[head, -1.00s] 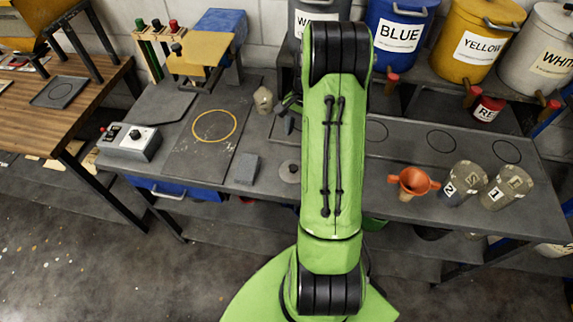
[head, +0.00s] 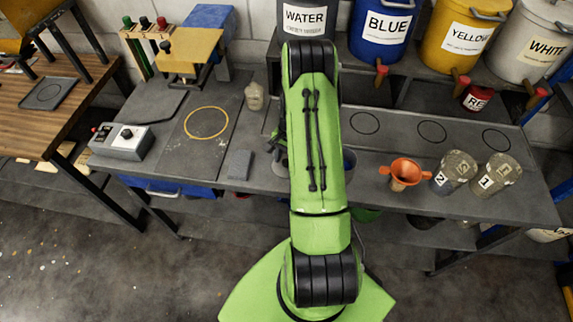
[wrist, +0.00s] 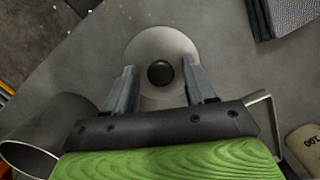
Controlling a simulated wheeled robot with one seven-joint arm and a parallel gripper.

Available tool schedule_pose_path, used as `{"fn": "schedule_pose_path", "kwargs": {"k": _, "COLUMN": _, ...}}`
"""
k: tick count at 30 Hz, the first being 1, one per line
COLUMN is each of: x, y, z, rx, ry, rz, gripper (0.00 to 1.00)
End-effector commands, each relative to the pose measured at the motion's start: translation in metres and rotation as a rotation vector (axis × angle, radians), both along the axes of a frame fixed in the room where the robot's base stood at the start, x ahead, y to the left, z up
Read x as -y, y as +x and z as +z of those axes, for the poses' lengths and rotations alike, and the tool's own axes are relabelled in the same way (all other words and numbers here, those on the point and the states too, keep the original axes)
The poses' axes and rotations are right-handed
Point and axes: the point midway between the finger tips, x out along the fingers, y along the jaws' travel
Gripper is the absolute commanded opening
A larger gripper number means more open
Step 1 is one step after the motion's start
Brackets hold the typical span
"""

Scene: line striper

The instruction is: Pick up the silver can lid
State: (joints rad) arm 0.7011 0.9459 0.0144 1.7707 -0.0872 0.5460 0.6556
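The silver can lid (wrist: 160,45) is a round grey disc with a black knob (wrist: 160,73), lying flat on the dark bench in the wrist view. My gripper (wrist: 161,78) is open, with one finger on each side of the knob and a gap on both sides. The fingers overlap the near part of the lid in the picture; I cannot tell their exact height above it. In the head view my green arm hides most of the gripper and most of the lid.
A metal can (wrist: 40,135) stands left of my gripper in the wrist view. A grey block (head: 239,164) lies left of the lid. An orange funnel (head: 404,174) and two numbered cups (head: 454,172) stand right of my arm. The bench's front edge is close.

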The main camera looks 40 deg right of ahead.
Motion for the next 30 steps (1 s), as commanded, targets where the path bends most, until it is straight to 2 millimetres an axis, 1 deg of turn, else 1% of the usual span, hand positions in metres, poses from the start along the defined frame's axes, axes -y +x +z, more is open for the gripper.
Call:
{"fn": "schedule_pose_path", "kwargs": {"k": 1, "x": 0.0, "y": 0.0, "z": 0.0, "rx": 0.0, "ry": 0.0, "rz": 0.0, "gripper": 0.46}}
{"fn": "schedule_pose_path", "kwargs": {"k": 9, "x": 0.0, "y": 0.0, "z": 0.0, "rx": 0.0, "ry": 0.0, "rz": 0.0, "gripper": 0.05}}
{"fn": "schedule_pose_path", "kwargs": {"k": 10, "x": 0.0, "y": 0.0, "z": 0.0, "rx": 0.0, "ry": 0.0, "rz": 0.0, "gripper": 0.01}}
{"fn": "schedule_pose_path", "kwargs": {"k": 16, "x": 0.0, "y": 0.0, "z": 0.001, "rx": 0.0, "ry": 0.0, "rz": 0.0, "gripper": 0.01}}
{"fn": "schedule_pose_path", "kwargs": {"k": 19, "x": 0.001, "y": 0.001, "z": 0.01, "rx": 0.004, "ry": -0.003, "rz": 0.0, "gripper": 0.01}}
{"fn": "schedule_pose_path", "kwargs": {"k": 20, "x": 0.001, "y": 0.001, "z": 0.016, "rx": 0.004, "ry": -0.003, "rz": 0.0, "gripper": 0.01}}
{"fn": "schedule_pose_path", "kwargs": {"k": 27, "x": 0.001, "y": 0.001, "z": 0.076, "rx": 0.005, "ry": -0.004, "rz": 0.0, "gripper": 0.01}}
{"fn": "schedule_pose_path", "kwargs": {"k": 30, "x": 0.0, "y": 0.0, "z": 0.092, "rx": 0.003, "ry": -0.002, "rz": 0.0, "gripper": 0.01}}
